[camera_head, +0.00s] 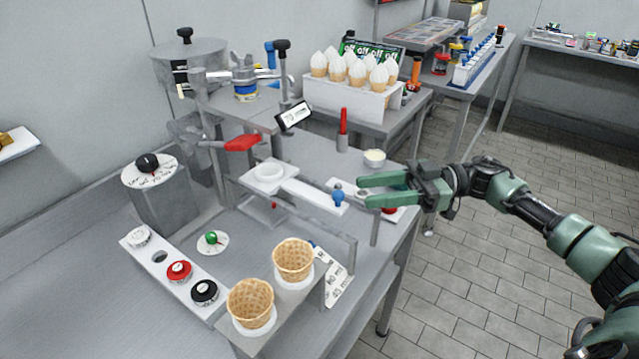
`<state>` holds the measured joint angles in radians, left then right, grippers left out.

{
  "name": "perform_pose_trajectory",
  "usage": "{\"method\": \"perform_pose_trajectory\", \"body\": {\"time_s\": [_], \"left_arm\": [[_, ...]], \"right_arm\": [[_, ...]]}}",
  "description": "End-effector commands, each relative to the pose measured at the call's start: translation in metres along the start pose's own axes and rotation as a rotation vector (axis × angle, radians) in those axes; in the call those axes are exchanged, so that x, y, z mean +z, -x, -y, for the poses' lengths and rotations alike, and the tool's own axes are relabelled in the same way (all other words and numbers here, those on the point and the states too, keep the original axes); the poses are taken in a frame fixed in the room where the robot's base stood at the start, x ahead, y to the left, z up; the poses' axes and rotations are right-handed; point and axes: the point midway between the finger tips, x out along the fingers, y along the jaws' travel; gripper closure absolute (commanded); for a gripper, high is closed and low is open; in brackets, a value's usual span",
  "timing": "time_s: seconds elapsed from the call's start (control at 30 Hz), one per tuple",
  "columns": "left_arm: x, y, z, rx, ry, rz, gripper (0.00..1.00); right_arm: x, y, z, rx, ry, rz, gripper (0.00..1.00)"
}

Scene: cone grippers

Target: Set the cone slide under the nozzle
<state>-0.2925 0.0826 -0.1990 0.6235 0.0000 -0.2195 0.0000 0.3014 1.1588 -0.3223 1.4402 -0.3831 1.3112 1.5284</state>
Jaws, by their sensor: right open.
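The cone slide (303,190) is a white bar on a grey rail, with a round white ring at its left end. A blue knob (338,197) stands near its right end. No cone shows in the ring. The nozzle cannot be clearly made out; a red lever (242,142) sticks out from the grey machine just above and left of the ring. My right gripper (367,191) has green fingers, spread apart and empty, pointing left. Its tips are just right of the blue knob, with a small gap in the picture. My left gripper is out of view.
Two waffle cones (292,259) stand in a holder at the front. A panel with black, red and white knobs (179,271) lies at left. A small white bowl (375,157) and a red-handled tool (343,128) stand behind the slide. Filled cones (357,72) stand in a white rack.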

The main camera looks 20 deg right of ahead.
Motion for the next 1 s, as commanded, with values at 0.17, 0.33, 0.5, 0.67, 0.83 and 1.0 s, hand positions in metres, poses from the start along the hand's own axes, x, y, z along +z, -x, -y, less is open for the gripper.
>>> {"method": "perform_pose_trajectory", "body": {"time_s": [0.17, 0.33, 0.5, 0.67, 0.83, 1.0], "left_arm": [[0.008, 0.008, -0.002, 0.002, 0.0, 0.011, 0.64], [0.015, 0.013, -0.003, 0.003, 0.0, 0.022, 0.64], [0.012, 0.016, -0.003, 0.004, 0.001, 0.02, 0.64], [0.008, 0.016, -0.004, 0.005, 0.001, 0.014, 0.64], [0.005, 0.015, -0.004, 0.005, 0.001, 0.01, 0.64], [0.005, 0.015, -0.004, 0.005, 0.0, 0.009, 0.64]], "right_arm": [[-0.003, -0.028, 0.001, -0.004, 0.001, -0.007, 0.58], [-0.003, -0.054, 0.001, -0.003, 0.003, -0.007, 0.58], [-0.002, -0.07, 0.0, 0.0, 0.003, -0.005, 0.58], [-0.001, -0.074, 0.0, 0.0, 0.003, -0.005, 0.58], [-0.001, -0.074, 0.0, 0.0, 0.003, -0.005, 0.61], [-0.001, -0.074, 0.0, 0.001, 0.003, -0.005, 1.0]]}}
